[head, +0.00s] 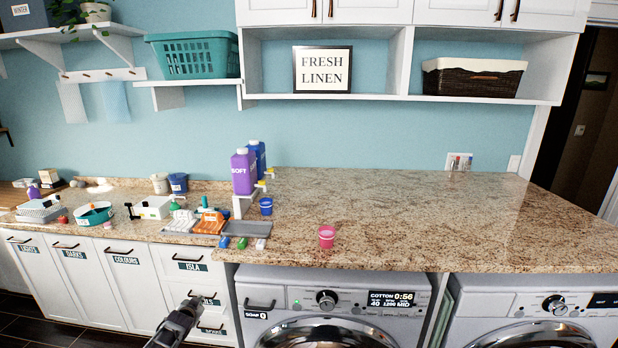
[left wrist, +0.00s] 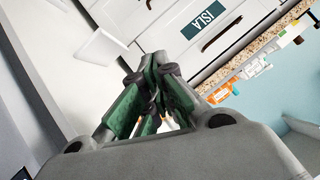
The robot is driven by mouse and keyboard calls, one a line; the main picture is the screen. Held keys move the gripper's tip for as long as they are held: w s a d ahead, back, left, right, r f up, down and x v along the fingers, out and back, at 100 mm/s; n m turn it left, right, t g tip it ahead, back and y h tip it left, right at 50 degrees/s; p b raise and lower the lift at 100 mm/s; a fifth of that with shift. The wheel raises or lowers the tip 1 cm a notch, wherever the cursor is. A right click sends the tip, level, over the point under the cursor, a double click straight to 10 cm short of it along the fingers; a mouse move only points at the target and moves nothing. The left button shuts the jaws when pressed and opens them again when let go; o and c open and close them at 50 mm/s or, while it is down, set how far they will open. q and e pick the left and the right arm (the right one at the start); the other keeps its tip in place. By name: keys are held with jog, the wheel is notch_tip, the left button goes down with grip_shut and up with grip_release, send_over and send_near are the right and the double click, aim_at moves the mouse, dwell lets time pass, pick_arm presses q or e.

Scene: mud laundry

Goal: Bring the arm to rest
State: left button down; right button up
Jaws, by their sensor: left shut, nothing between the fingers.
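My left gripper (head: 190,308) is low in the head view, in front of the white drawers below the counter. It is shut and empty. In the left wrist view its green-padded fingers (left wrist: 150,90) are close together with nothing between them. The drawer labelled ISLA (head: 192,267) is behind and above the gripper; it also shows in the left wrist view (left wrist: 207,20). My right gripper is not in either view.
Below are a washer (head: 330,310) and a second machine (head: 540,310). The counter's right side is clear.

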pick_arm(q)
jog(key=s+d+f+n+g+h+p, duration=0.1)
jog(key=s+d+f+g, duration=0.3)
jog(key=s+f, duration=1.15)
jog(key=s+d+f+g, duration=0.1)
jog(key=s+d+f, duration=0.5)
jog(key=s+f, duration=0.95)
jog(key=s+d+f+g, duration=0.2)
jog(key=s, duration=1.2)
jog(key=s+d+f+g+p, duration=0.1)
jog(key=s+d+f, duration=0.1)
jog(key=s, duration=1.2)
jog(key=s+d+f+g+h, duration=0.1)
jog(key=s+d+f+g, duration=0.1)
jog(key=s, duration=1.2)
notch_tip(320, 180, down, 2)
jog(key=shift+d+f+g, duration=0.15)
jog(key=shift+d+g, duration=0.15)
jog(key=shift+d, duration=0.25)
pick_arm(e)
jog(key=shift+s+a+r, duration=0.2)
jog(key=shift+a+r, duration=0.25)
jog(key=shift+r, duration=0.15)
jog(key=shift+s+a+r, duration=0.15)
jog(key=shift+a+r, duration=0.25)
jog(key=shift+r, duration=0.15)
